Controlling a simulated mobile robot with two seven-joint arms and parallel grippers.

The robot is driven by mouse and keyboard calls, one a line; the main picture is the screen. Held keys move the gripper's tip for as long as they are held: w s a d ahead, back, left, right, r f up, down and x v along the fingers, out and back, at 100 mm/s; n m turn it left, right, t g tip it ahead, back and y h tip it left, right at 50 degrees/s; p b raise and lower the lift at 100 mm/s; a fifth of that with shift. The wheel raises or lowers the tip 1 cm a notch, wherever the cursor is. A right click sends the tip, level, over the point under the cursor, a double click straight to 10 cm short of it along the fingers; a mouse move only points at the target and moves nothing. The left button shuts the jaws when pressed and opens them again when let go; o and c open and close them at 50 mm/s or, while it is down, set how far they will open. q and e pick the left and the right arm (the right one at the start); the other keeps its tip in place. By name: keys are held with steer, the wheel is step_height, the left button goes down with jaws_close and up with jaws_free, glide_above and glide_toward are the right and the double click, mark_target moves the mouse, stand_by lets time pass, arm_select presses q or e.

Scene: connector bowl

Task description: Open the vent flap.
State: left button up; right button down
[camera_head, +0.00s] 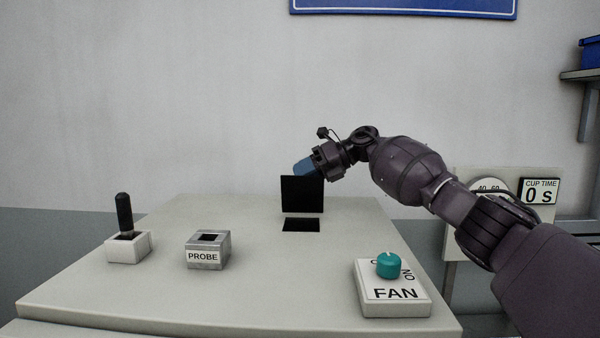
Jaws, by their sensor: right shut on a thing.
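The vent flap (302,195) is a flat black panel. It stands about upright behind a dark rectangular slot (301,225) in the pale worktop. A strip of pale surface shows between the panel's lower edge and the slot. My right gripper (304,168), with blue fingers, is at the panel's top edge and shut on it. The fingertips are partly hidden behind the panel's top. My left gripper is not in view.
On the worktop (250,295) stand a black-handled tool in a white holder (128,245), a grey PROBE block (207,250) and a FAN box (393,292) with a teal knob (389,264). A CUP TIME display (540,191) reads 0 s behind my right arm. The front middle is clear.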

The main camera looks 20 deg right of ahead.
steer(key=shift+w+d+f+m+g, duration=0.15)
steer(key=shift+w+f+m+g, duration=0.25)
steer(key=shift+f, duration=0.15)
steer(key=shift+w+d+f+m+g, duration=0.15)
steer(key=shift+w+f+m+g, duration=0.15)
steer(key=shift+w+f+m, duration=0.15)
steer(key=shift+w+f+y, duration=0.1)
steer(key=shift+f+y, duration=0.05)
steer(key=shift+y, duration=0.15)
steer(key=c, duration=0.9)
jaws_free()
steer(key=shift+c, duration=0.2)
steer(key=shift+o, duration=0.8)
steer(key=shift+d, duration=0.1)
steer(key=shift+r, duration=0.4)
